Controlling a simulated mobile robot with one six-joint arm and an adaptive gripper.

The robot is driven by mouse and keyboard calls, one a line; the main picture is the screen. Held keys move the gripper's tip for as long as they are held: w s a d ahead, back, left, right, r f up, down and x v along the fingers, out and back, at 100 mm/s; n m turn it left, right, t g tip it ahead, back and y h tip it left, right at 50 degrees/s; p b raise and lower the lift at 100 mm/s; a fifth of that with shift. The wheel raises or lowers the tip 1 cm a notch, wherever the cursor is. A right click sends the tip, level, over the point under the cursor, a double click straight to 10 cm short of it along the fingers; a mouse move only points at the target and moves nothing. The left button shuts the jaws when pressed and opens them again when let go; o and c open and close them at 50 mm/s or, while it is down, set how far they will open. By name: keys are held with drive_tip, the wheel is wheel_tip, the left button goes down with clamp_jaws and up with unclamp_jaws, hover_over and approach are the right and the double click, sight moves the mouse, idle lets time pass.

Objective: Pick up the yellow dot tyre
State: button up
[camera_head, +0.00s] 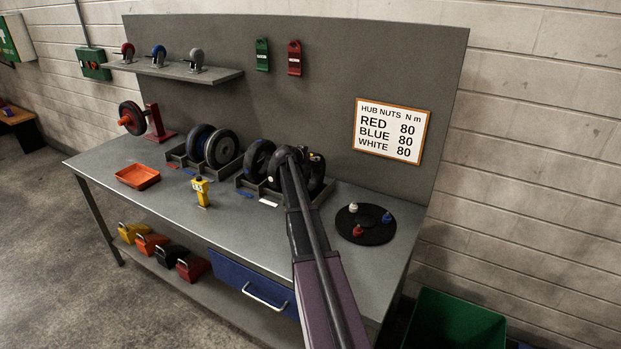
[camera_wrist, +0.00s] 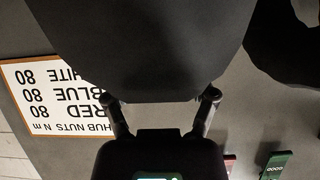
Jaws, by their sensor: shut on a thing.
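A dark tyre (camera_head: 274,168) stands at the right part of the middle rack in the head view, largely hidden behind my arm. A small pale dot shows low on its left side; its colour is hard to tell. My gripper (camera_head: 300,156) is at this tyre's upper part, partly hidden by my own wrist. In the wrist view my gripper (camera_wrist: 162,99) is shut on the tyre (camera_wrist: 145,45), which fills the top middle as a dark shape. No dot shows on it there. Another dark tyre (camera_head: 258,156) stands to its left, apart in the wrist view (camera_wrist: 290,45).
Another rack with tyres (camera_head: 221,148) stands to the left. A yellow tool (camera_head: 202,192), an orange tray (camera_head: 138,177) and a round black plate with coloured nuts (camera_head: 365,225) are on the bench. The back panel with a torque sign (camera_head: 391,130) rises close behind.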

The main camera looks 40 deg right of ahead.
drive_tip(key=shift+r, duration=0.15)
wheel_tip(320, 180, up, 10)
drive_tip(key=p, duration=1)
idle(0.3)
drive_tip(key=shift+f, duration=0.2)
idle(0.7)
